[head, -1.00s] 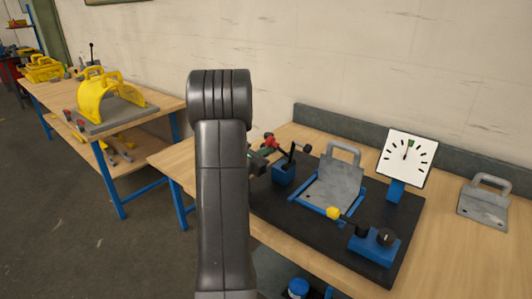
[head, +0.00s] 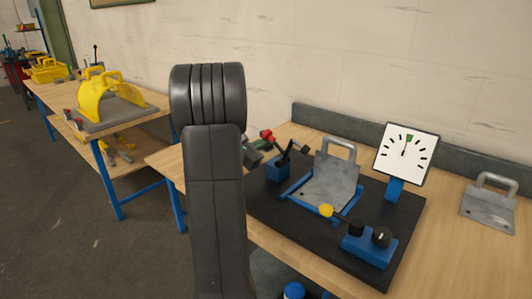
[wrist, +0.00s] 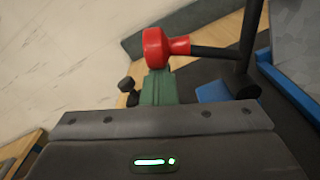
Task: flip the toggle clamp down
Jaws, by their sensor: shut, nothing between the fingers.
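The toggle clamp stands at the left of the black board, on a blue base (head: 278,169). It has a black lever with a red handle end (head: 266,135), raised above the base and leaning left. In the wrist view the red end (wrist: 155,47) and its black bar (wrist: 215,52) lie just ahead of my gripper. My gripper (head: 251,153) is shut and empty, close to the red end; its green fingers (wrist: 156,87) show in the wrist view. I cannot tell whether they touch. My arm hides part of the clamp's left side in the head view.
A grey plate with a handle (head: 333,184) sits in a blue frame on the black board (head: 277,209). Another handled plate (head: 490,203) lies right.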

